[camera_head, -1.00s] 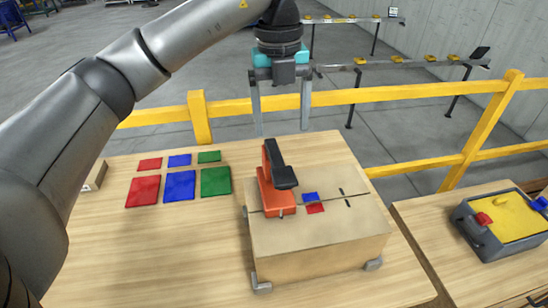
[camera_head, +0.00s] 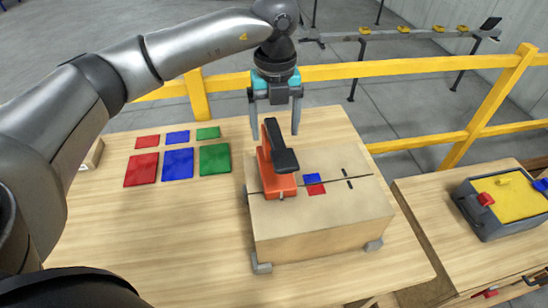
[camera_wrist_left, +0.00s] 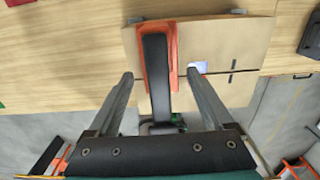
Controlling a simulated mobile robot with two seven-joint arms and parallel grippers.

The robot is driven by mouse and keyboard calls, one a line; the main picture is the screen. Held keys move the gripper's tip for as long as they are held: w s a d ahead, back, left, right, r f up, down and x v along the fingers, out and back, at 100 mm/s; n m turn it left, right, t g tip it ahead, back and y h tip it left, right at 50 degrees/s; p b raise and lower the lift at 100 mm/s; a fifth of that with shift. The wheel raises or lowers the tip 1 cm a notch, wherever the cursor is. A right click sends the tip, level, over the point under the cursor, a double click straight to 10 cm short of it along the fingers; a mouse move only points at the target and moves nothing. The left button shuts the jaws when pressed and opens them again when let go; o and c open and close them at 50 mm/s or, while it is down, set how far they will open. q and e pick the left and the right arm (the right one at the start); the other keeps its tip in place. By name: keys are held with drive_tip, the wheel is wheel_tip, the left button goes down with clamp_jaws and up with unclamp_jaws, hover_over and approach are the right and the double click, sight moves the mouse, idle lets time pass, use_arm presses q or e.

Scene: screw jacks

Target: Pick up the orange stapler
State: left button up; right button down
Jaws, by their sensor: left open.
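The orange stapler (camera_head: 277,178) with a black arm stands on the left part of the cardboard box (camera_head: 320,226). My left gripper (camera_head: 274,134) is open above and slightly behind the stapler, fingers pointing down. In the left wrist view, the stapler (camera_wrist_left: 157,75) shows between the two spread fingers of the left gripper (camera_wrist_left: 158,74), with its orange body partly hidden under the black arm. I cannot tell from these views how far the fingertips are above it. My right gripper is not in view.
Red, blue and green pads (camera_head: 178,164) lie at the table's left. Grey corner brackets (camera_head: 262,266) hold the box. A yellow railing (camera_head: 400,68) runs behind.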

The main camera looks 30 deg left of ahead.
use_arm(q)
drive_tip(key=shift+a+f+p, duration=0.1)
drive_tip(key=shift+f+p, duration=0.2)
drive_tip(key=shift+f, duration=2.1)
clamp_jaws()
drive_tip(key=shift+r, duration=0.15)
